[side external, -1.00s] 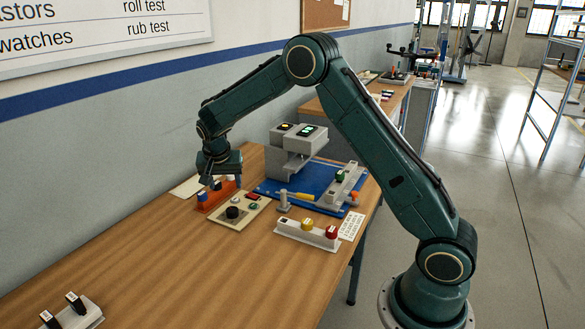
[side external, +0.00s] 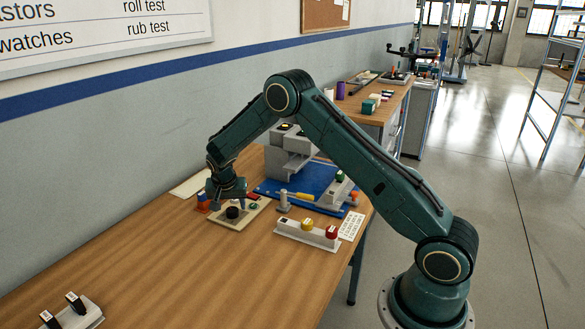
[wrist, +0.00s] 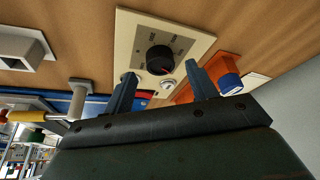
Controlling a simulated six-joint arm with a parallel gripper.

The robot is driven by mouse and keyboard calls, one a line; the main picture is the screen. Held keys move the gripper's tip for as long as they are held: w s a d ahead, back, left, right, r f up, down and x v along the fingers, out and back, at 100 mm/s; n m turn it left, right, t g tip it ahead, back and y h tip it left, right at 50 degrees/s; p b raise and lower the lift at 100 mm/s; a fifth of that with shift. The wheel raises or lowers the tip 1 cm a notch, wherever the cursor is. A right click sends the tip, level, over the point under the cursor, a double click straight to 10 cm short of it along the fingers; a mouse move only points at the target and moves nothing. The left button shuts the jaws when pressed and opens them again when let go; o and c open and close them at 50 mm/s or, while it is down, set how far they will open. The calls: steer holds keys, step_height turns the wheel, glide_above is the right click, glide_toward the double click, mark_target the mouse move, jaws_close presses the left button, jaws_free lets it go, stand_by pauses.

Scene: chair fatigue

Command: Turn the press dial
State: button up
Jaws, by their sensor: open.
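The press dial is a black round knob (side external: 232,212) on a beige panel (side external: 222,219) lying on the wooden table. My gripper (side external: 227,203) is just above the panel, close to the knob in the side view. In the wrist view my gripper (wrist: 159,72) is open, its two blue-grey fingers apart with nothing between them. Whether a finger touches the knob I cannot tell.
An orange block with a blue top (side external: 203,202) stands left of the panel. A grey press (side external: 287,155) stands on a blue base (side external: 265,188) behind. The front table (side external: 165,270) is mostly clear.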

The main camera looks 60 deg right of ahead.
mark_target(232, 212)
steer(key=shift+x, duration=1.3)
steer(key=shift+c, duration=0.4)
steer(key=c, duration=0.9)
